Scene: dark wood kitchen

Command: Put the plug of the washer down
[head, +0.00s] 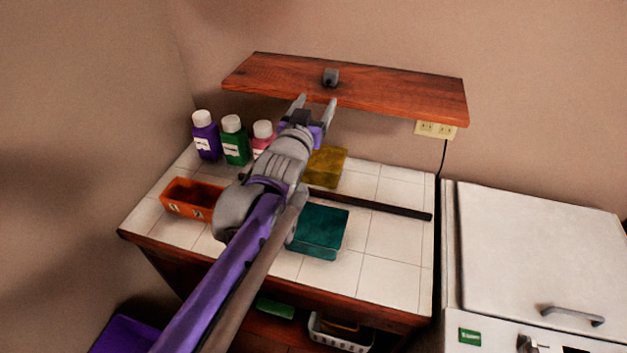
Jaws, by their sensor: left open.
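A small dark grey block, which looks like the plug (331,77), sits on top of the red-brown wooden wall shelf (400,92), near its middle. My left gripper (316,103) is open, with its two fingers pointing up toward the shelf's front edge. Its fingertips are just short of the grey block in the picture, and nothing shows between them. Whether they are level with the shelf top is hard to tell. The white washer (540,250) stands at the right with its lid closed. My right gripper is not in view.
A wall outlet (436,130) with a dark cord (443,158) is below the shelf's right end. The tiled counter (390,250) holds bottles (235,140), an orange bin (190,197), a yellow block (327,167), a teal box (320,232) and a dark bar (380,207).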

